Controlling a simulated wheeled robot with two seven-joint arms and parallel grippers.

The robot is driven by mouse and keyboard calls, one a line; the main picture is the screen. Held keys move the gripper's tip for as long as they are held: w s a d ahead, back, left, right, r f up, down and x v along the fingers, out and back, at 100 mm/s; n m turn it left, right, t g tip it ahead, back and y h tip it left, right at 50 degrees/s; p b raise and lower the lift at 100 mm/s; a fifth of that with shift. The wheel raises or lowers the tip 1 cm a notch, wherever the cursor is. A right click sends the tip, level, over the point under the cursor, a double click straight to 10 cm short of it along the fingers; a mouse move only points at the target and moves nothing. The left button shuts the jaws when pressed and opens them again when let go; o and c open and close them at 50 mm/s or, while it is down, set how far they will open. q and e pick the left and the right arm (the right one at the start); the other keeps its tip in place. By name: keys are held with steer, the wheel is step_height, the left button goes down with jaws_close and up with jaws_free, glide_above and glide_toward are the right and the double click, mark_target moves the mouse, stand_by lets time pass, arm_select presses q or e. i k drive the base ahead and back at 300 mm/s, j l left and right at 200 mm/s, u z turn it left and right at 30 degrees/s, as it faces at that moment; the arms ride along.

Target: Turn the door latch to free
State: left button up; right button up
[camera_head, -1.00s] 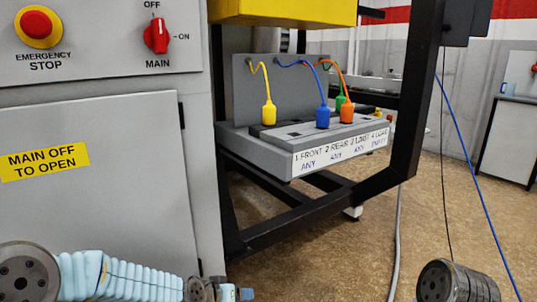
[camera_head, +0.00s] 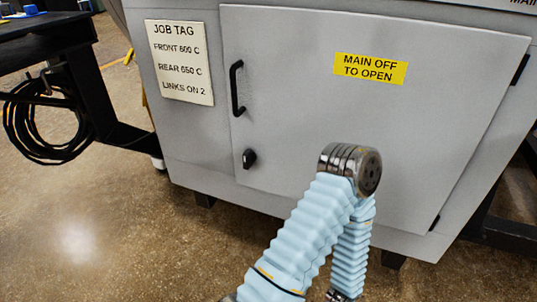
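The door latch (camera_head: 249,158) is a small black turn knob low on the left side of the grey cabinet door (camera_head: 300,115). Its exact angle is too small to tell. The door looks closed, with a black bar handle (camera_head: 236,88) upright above the latch. One of my arms, in a light blue sleeve, rises from the bottom middle in front of the door. Its bend is to the right of the latch and apart from it in the picture. Neither gripper shows in this view.
A yellow label (camera_head: 370,68) on the door reads MAIN OFF TO OPEN. A JOB TAG sheet (camera_head: 180,62) is on the panel left of the door. A black frame with a coiled cable (camera_head: 40,118) stands at left. The floor (camera_head: 90,220) at lower left is clear.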

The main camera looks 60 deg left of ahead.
mark_target(249, 157)
steer(key=u, duration=0.45)
steer(key=j+u, duration=0.1)
steer(key=u, duration=0.3)
steer(key=i+u, duration=0.1)
steer(key=u, duration=0.75)
steer(key=i+u, duration=0.1)
steer(key=u, duration=0.35)
steer(key=j, duration=0.1)
